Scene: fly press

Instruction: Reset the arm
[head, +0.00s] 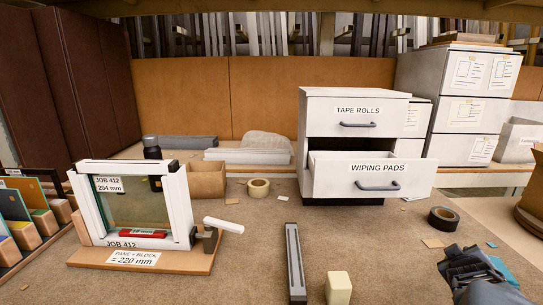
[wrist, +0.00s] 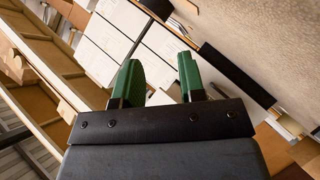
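My gripper (head: 478,270) is at the lower right of the head view, over the right part of the bench. In the wrist view my gripper (wrist: 157,80) has its two green fingers apart with nothing between them. The wrist view is tilted and shows white drawer boxes behind the fingers. The gripper touches nothing that I can see.
A white drawer unit (head: 352,110) stands at centre, its lower WIPING PADS drawer (head: 378,172) pulled out. A framed pane on a JOB 412 stand (head: 140,258) is at left. A grey bar (head: 295,262) and cream block (head: 338,288) lie in front.

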